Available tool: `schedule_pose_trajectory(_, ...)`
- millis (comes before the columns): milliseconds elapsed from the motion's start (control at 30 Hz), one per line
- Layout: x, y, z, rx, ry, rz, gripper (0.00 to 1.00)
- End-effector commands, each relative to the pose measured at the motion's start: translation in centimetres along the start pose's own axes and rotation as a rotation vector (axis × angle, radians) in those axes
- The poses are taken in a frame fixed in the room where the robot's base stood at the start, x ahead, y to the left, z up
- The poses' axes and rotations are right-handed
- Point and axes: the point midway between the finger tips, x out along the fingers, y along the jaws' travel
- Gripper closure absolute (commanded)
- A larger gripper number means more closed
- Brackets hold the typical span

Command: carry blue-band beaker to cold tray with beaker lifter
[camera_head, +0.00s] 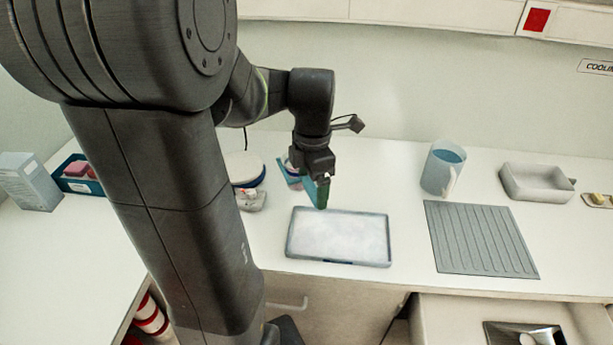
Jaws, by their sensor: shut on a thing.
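My gripper (319,178) is above the back edge of the cold tray, left of the picture's middle. It is shut on a teal and green tool, which looks like the beaker lifter (322,194). A small beaker with pinkish contents (293,182) is just left of the gripper, partly hidden by the teal piece. I cannot tell whether the lifter grips it or whether it touches the table; its band is unclear. The cold tray (289,240) is a shallow grey-blue rectangle with a white, frosty inside, lying in front of the gripper. No beaker stands in it.
A round white thing with a blue edge (246,172) is partly behind my arm. A blue-tinted jug (442,168), a ribbed grey mat (480,240) and a grey bin (536,183) are to the right. A blue box (75,174) and white carton (30,182) are left.

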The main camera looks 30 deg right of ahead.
Motion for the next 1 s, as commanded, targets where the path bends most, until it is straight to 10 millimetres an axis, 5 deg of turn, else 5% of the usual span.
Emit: schedule_pose_trajectory(1000, 0.6, -4.5, 2.3, 0.002, -0.001, 0.001, 0.38)
